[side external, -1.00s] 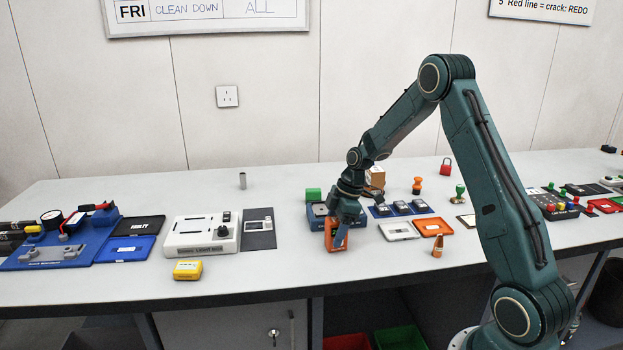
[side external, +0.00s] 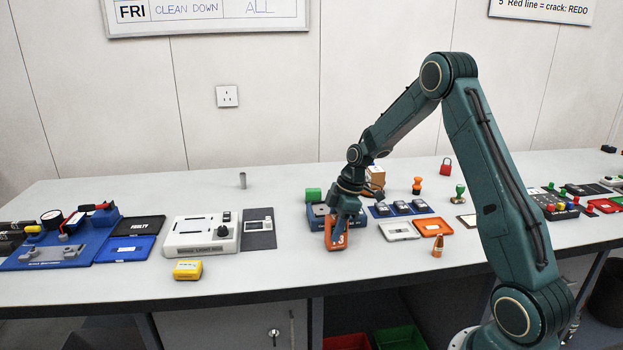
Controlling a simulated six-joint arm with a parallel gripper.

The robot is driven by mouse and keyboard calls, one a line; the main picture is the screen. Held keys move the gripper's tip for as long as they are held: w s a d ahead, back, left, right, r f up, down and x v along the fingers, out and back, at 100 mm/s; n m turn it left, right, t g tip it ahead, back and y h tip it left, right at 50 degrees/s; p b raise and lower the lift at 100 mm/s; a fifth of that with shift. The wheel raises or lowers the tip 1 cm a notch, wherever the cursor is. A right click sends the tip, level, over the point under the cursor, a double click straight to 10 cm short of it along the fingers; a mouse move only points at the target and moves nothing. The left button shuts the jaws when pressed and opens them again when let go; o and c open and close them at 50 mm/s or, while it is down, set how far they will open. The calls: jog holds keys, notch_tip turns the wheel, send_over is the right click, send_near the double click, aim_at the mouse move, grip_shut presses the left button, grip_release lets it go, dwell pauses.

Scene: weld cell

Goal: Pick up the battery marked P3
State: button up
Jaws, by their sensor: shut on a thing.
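My gripper (side external: 340,236) points down near the middle of the bench. Its fingers are shut at an orange item (side external: 329,245), which they partly cover; it appears low at the bench surface, and I cannot tell whether it touches it. Three dark battery-like blocks (side external: 401,208) lie in a row on a blue mat (side external: 428,211) to the right of my gripper. Their markings are too small to read, so I cannot tell which thing is P3. A blue unit (side external: 314,219) stands just behind the orange item, partly hidden by my gripper.
A grey-white item (side external: 398,231), an orange tray (side external: 434,227) and a small orange-brown bottle-shaped item (side external: 438,246) stand to the right. A yellow device (side external: 187,270) and a white tester (side external: 201,236) stand left. The bench front is mostly clear.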

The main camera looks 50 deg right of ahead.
notch_tip(320, 180, up, 19)
jog(key=shift+r, duration=0.2)
dwell(0.4)
dwell(0.5)
